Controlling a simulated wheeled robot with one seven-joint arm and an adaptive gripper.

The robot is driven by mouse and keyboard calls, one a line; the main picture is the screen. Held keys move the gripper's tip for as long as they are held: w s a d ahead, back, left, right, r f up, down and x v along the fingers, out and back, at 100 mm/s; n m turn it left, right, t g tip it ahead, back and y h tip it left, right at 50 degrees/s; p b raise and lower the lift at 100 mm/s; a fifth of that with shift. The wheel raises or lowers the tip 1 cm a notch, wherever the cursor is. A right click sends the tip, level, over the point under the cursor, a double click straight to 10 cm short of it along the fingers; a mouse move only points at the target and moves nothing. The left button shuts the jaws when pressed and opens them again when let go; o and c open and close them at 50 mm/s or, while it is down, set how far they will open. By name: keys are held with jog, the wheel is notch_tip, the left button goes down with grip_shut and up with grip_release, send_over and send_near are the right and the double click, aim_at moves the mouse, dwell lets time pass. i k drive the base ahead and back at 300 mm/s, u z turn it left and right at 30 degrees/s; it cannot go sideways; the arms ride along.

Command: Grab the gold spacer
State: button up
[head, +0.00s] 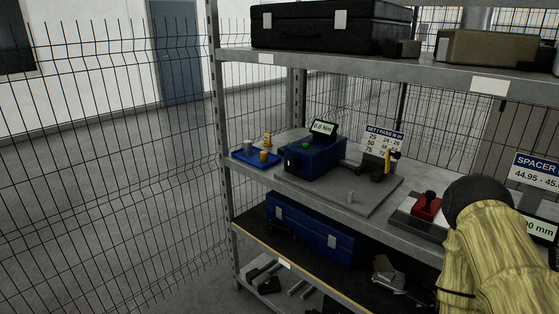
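A small gold cylinder (264,156), which looks like the gold spacer, stands in a shallow blue tray (240,158) on the left end of the middle shelf. A small grey piece (248,147) stands in the tray to its left. Another gold-yellow piece (267,139) shows just behind, at the tray's back edge; its exact shape is too small to tell. My arm, in a yellow sleeve with a black rounded end, fills the lower right, far from the tray. My gripper is not visible.
A blue tester (315,154) with a tilted display (323,127) stands right of the tray on a grey plate (345,201). A red clamp block (426,206) lies near my arm. A shelf post (225,180) and wire fence border the left. A shelf with cases hangs above.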

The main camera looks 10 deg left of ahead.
aim_at(264, 155)
jog(key=u, duration=0.5)
jog(key=k, duration=1.2)
jog(key=u, duration=1.15)
jog(key=i, duration=0.75)
jog(key=u, duration=0.55)
jog(key=i, duration=1.6)
jog(key=z, duration=0.4)
jog(key=i, duration=1.05)
jog(key=z, duration=0.95)
